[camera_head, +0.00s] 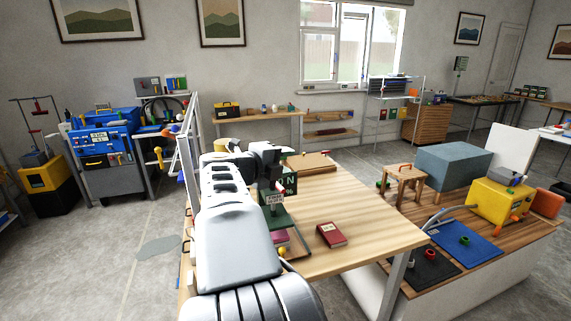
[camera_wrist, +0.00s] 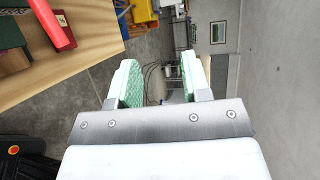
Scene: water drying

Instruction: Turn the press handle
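My gripper (camera_wrist: 158,68) is open in the wrist view, its two green pads apart with nothing between them. A red bar (camera_wrist: 53,24) lies to the left of the pads, at the upper left edge of that view; it may be the press handle, but I cannot be sure. In the head view, my arm reaches over the wooden table (camera_head: 370,218) and hides much of its left side. A green base (camera_head: 300,243) with a small sign (camera_head: 274,199) shows just right of my arm. The press is largely hidden there, and its handle cannot be made out.
A dark red book (camera_head: 331,235) lies on the table, with clear tabletop to its right. A low wooden platform at right holds a yellow box (camera_head: 503,201), a blue mat (camera_head: 465,243) and a grey-blue block (camera_head: 452,167). Floor is open at left.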

